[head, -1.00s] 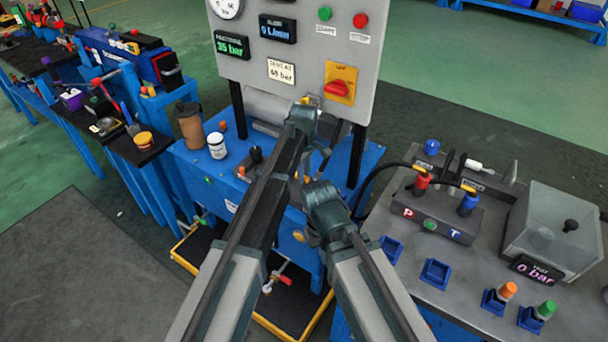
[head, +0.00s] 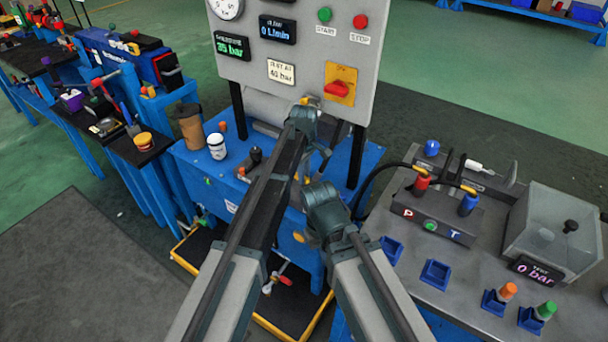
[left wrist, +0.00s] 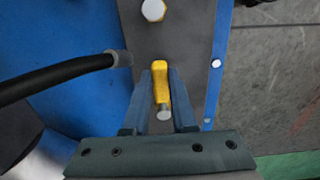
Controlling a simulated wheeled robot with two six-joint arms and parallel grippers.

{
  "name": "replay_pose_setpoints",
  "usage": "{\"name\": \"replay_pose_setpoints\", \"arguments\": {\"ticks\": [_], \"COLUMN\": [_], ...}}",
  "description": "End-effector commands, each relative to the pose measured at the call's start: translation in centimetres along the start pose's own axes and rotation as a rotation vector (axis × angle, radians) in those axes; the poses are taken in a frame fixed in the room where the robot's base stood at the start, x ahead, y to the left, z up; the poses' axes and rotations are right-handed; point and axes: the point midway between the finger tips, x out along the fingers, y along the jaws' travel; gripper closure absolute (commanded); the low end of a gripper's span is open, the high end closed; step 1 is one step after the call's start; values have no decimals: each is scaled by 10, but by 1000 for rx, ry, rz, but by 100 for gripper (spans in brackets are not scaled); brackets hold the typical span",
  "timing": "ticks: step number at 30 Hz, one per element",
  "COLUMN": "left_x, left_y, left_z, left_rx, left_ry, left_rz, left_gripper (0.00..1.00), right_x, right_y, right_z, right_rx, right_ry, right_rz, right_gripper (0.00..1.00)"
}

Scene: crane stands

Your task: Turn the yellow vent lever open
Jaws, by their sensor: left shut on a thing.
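The yellow vent lever (left wrist: 161,85) is a short bar with a grey round end, seen in the left wrist view. My left gripper (left wrist: 160,95) is shut on it, with one dark finger on each side. In the head view my left wrist hides most of that hand, below the grey control panel (head: 290,100). My right wrist (head: 322,208) is low in the middle of the head view, beside the left arm. Its fingers are not clear.
A black hose (left wrist: 60,75) runs close to the lever on its left, and a bolt head (left wrist: 153,10) lies beyond it. A white bottle (head: 217,145) and a brown cup (head: 190,125) stand on the blue bench. A grey side table (head: 470,265) is at right.

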Motion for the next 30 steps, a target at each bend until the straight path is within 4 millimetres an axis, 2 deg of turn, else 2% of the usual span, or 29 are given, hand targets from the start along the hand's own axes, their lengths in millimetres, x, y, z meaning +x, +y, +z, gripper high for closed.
{"name": "replay_pose_setpoints", "arguments": {"ticks": [20,30], "left_x": [0,0], "left_y": [-2,-17], "left_z": [0,-2], "left_rx": [22,228], "left_ry": [0,0], "left_rz": [0,0], "left_gripper": [100,100], "right_x": [0,0], "right_y": [0,0], "right_z": [0,0], "right_rx": [0,0], "right_ry": [0,0], "right_rz": [0,0], "right_gripper": [100,100]}}
